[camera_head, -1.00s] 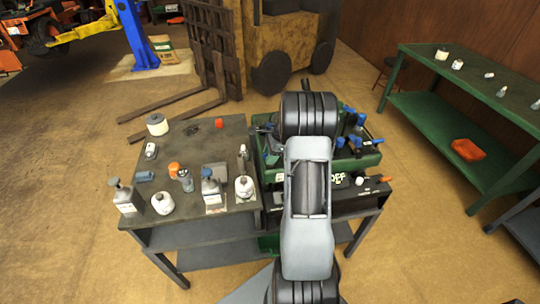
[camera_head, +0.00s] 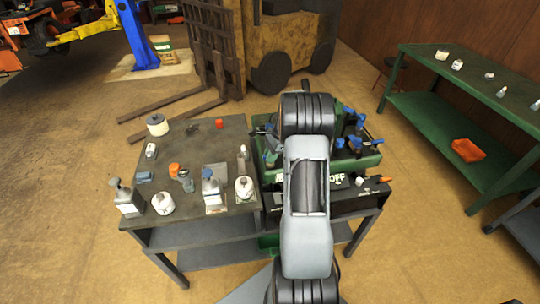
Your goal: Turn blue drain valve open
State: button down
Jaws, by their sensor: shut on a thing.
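A green machine or tray (camera_head: 366,161) sits on the right part of the dark workbench. Several blue parts (camera_head: 355,143) stand on its right side; I cannot tell which of them, if any, is the blue drain valve. My arm reaches over the machine and hides its middle. A small grey part of my gripper (camera_head: 270,142) shows left of my wrist, low over the machine's left side. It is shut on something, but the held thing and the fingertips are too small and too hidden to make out.
The dark bench's left top (camera_head: 190,150) holds several bottles, a white tub (camera_head: 157,124) and orange caps. A green table (camera_head: 480,75) stands at the right, with an orange case (camera_head: 467,150) on its shelf. A forklift (camera_head: 270,45) is behind. The floor between is clear.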

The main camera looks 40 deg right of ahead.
jog(key=n+g, duration=0.1)
jog(key=n, duration=0.3)
jog(key=shift+n+g+p, duration=0.3)
jog(key=shift+n+g, duration=0.1)
jog(key=n+g, duration=0.1)
jog(key=n, duration=0.2)
jog(key=shift+n, duration=0.3)
jog(key=n+g+h, duration=0.1)
jog(key=n, duration=0.2)
jog(key=shift+n, duration=0.3)
jog(key=shift+n+g+h, duration=0.7)
jog(key=shift+n, duration=1.2)
jog(key=c, duration=1.1)
grip_release()
jog(key=shift+c, duration=0.2)
jog(key=v, duration=1.4)
jog(key=shift+w, duration=0.1)
